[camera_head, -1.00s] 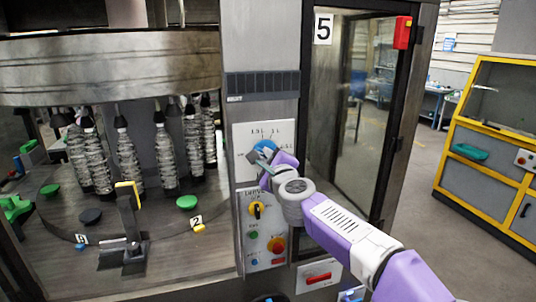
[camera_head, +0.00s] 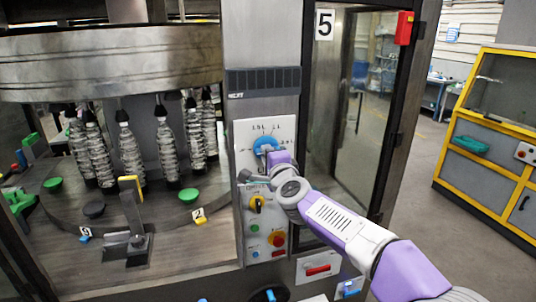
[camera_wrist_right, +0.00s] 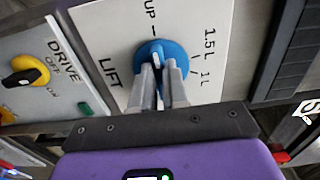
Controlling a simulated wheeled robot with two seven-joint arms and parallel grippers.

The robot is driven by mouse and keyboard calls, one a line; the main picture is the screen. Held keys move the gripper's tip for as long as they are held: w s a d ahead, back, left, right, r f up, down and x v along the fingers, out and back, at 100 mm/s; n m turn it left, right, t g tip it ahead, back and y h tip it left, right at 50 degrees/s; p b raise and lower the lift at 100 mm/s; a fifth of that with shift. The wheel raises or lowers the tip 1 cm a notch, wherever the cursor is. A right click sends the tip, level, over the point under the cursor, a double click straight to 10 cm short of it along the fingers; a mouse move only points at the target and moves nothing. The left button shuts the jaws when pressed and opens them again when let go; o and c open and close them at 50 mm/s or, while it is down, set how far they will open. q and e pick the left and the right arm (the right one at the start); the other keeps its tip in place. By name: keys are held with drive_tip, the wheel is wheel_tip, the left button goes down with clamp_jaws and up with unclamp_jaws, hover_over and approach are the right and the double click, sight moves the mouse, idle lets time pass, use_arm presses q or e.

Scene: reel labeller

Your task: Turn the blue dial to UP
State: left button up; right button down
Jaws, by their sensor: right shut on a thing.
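The blue dial (camera_head: 265,144) sits on a white panel (camera_head: 282,128) on the machine's column. In the right wrist view the dial (camera_wrist_right: 183,53) is close, with the labels UP, 1.5L, 1L and LIFT around it. A pale mark on the dial's grip lies on the side facing the tick beside UP; its exact alignment is hard to tell. My right gripper (camera_wrist_right: 161,72) is shut on the dial's raised grip, one finger on each side, and the fingers hide part of the dial. My left gripper is not in view.
Below the dial is a panel with a yellow-and-black DRIVE switch (camera_head: 257,204), a green button (camera_head: 254,229) and a red knob (camera_head: 277,239). A glass door (camera_head: 345,110) is to the right. Bottles (camera_head: 130,155) hang in the machine at left.

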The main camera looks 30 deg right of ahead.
idle(0.3)
drive_tip(key=c, duration=1.1)
unclamp_jaws()
drive_tip(key=shift+c, duration=0.2)
drive_tip(key=v, duration=0.7)
drive_tip(key=shift+s, duration=0.3)
drive_tip(key=shift+f, duration=0.1)
